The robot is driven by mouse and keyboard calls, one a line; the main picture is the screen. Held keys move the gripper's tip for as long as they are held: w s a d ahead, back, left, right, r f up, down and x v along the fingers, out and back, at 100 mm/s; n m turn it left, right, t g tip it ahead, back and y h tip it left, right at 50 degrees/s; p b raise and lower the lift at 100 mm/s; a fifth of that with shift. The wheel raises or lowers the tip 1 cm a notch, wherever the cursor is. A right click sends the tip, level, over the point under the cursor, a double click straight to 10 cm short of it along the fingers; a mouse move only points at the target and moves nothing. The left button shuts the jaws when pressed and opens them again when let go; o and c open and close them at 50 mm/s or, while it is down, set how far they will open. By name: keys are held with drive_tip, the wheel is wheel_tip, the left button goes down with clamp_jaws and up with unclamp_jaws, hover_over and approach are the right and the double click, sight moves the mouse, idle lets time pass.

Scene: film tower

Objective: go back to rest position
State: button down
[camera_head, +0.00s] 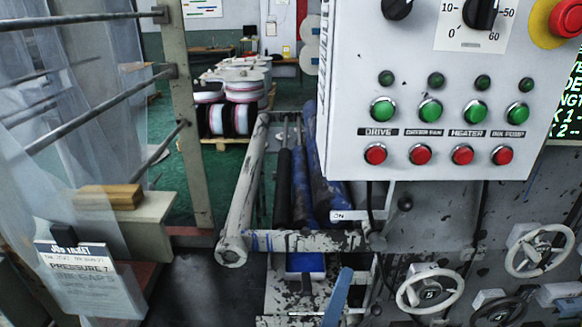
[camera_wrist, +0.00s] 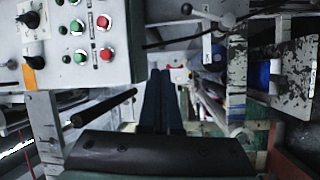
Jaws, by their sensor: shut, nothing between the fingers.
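My gripper (camera_wrist: 160,76) shows in the wrist view as two dark fingers lying side by side, shut and empty. Its fingertips point into the space beside the control box (camera_wrist: 72,40), which is at the upper left of that view. I cannot make out my gripper in the head view. There the control box (camera_head: 430,90) hangs at the upper right, with a row of green buttons above a row of red buttons. The fingers appear apart from the box. Whether they touch anything beyond their tips is hard to tell.
Handwheels (camera_head: 430,288) stick out below the box. Worn rollers (camera_head: 305,170) and a pale frame bar (camera_head: 243,190) stand in the middle. A job ticket (camera_head: 88,278) is at the lower left, near plastic film (camera_head: 70,110). Reels (camera_head: 225,118) stand on a pallet behind.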

drive_tip(key=w+a+r+m+t+y, duration=0.15)
drive_tip(key=r+m, duration=0.25)
drive_tip(key=r, duration=0.5)
drive_tip(key=w+r+m+t, duration=0.2)
drive_tip(key=r+m, duration=0.1)
drive_tip(key=r, duration=0.6)
drive_tip(key=s+a+r+m+t+y, duration=0.2)
drive_tip(key=s+r+t+y, duration=0.1)
drive_tip(key=r, duration=0.6)
drive_tip(key=s+a+r+m+t+y, duration=0.1)
drive_tip(key=s+a+r+t+y, duration=0.1)
drive_tip(key=s+r, duration=0.4)
wheel_tip(320, 180, up, 4)
drive_tip(key=shift+a+r+m+t+y, duration=0.1)
drive_tip(key=shift+a+m+t+y, duration=0.3)
drive_tip(key=shift+t+y, duration=0.25)
